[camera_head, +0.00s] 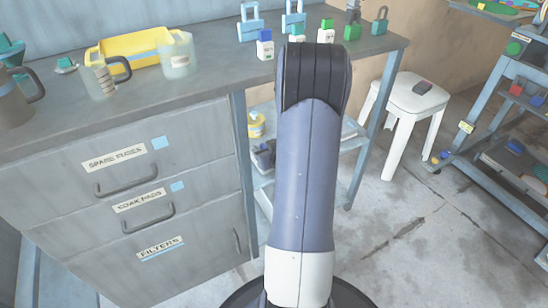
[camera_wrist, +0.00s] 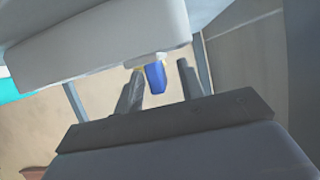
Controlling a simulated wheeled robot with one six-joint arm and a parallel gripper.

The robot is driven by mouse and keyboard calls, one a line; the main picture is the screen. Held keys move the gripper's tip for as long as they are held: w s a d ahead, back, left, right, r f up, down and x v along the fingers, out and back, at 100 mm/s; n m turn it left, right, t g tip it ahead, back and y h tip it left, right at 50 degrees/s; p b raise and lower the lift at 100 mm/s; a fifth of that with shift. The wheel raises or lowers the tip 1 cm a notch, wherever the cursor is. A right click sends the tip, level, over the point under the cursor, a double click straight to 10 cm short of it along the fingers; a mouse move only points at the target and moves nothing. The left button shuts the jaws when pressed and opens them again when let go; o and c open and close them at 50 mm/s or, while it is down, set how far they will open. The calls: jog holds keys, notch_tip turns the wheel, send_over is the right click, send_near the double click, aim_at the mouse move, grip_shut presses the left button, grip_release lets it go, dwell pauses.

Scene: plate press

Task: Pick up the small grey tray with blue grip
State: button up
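My gripper (camera_wrist: 160,88) shows in the wrist view with its two dark fingers apart. A small blue piece (camera_wrist: 155,77) shows in the gap between them, with clear space on both sides and a bit of yellow and white beside it. I cannot tell whether it is the tray's grip or how far beyond the fingers it lies. No small grey tray can be made out for certain in either view. In the head view my raised arm covers the middle, and my gripper is hidden behind it.
A grey workbench (camera_head: 60,117) with drawers holds a yellow tray (camera_head: 105,52), jugs, padlocks and small capped bottles. A shelf rack with small coloured items stands at right. The floor between is open.

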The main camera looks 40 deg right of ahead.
grip_shut()
jog(key=shift+r, duration=0.1)
dwell(0.5)
